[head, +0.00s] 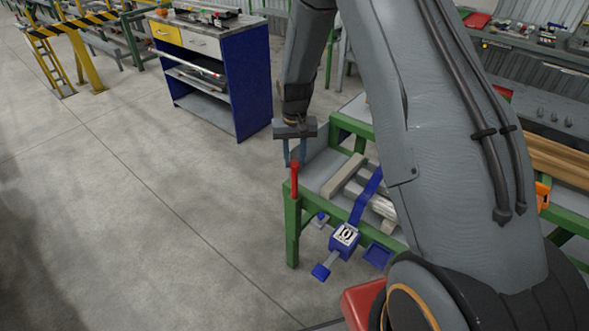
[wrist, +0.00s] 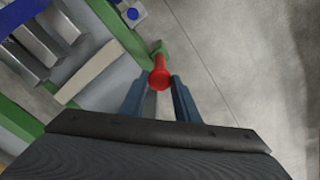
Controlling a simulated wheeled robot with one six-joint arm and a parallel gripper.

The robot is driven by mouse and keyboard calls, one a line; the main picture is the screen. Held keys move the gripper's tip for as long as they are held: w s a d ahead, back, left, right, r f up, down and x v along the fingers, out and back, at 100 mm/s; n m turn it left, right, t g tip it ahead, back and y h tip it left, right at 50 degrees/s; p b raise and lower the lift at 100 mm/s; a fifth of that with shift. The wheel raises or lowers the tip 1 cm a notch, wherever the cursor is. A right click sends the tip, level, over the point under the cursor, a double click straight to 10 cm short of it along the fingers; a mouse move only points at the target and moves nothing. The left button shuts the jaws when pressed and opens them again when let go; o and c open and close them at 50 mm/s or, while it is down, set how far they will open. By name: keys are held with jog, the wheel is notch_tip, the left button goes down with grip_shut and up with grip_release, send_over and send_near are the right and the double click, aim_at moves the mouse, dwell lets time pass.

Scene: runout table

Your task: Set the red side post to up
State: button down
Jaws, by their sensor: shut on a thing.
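The red side post (head: 294,181) stands upright at the near left corner of the green runout table (head: 292,228). Its rounded top sticks up above the green frame. My gripper (head: 294,163) is over it with its blue fingers pointing down, shut on the upper part of the post. In the wrist view, the red post (wrist: 160,74) shows between the tips of the two blue fingers of my gripper (wrist: 161,88).
A blue strap (head: 366,195) crosses the table's bars down to a blue and white box (head: 344,238) at the front edge. A pale wooden block (head: 343,176) lies close right of the post. A blue cabinet (head: 250,85) stands behind.

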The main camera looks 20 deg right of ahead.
notch_tip(320, 180, up, 12)
jog(key=p, duration=0.3)
jog(key=shift+s+f, duration=0.1)
jog(key=shift+f, duration=0.05)
jog(key=c, duration=1.4)
grip_release()
jog(key=shift+o, duration=0.2)
notch_tip(320, 180, up, 8)
jog(key=b, duration=0.2)
jog(key=s+f+n+b, duration=0.1)
jog(key=s+f, duration=0.1)
jog(key=s, duration=1)
jog(key=s+f+t+b, duration=0.1)
jog(key=s+f+b, duration=0.1)
jog(key=s, duration=1)
jog(key=shift+s+d+f+n, duration=0.2)
jog(key=shift+s+f+n, duration=0.15)
jog(key=shift+n, duration=0.05)
